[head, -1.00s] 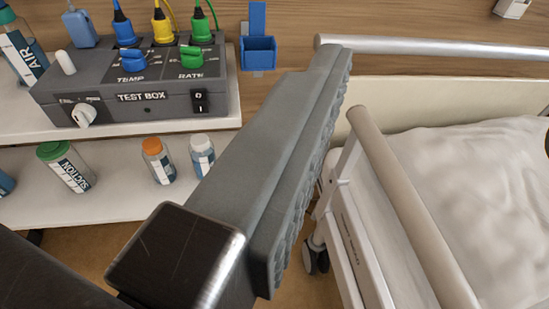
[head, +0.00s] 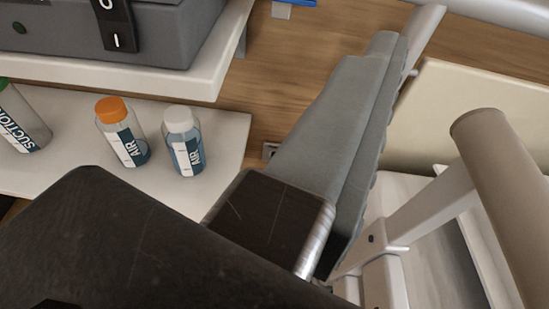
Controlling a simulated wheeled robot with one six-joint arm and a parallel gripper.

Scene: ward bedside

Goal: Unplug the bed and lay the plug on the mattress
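My gripper (head: 345,140) reaches up and to the right across the middle of the head view. Only one grey finger with a ridged pad shows clearly, so I cannot tell its opening or whether anything is in it. No plug or cord can be made out. The bed (head: 380,280) is at the right, with its white frame and cream end panel (head: 480,115). The mattress is not clearly in view.
A beige bed rail (head: 505,190) stands close on the right. At the left, a white shelf (head: 150,75) carries a grey box (head: 165,35). A lower shelf (head: 60,180) holds orange-capped (head: 122,130) and white-capped (head: 184,140) bottles. Wooden wall (head: 285,80) shows between shelf and bed.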

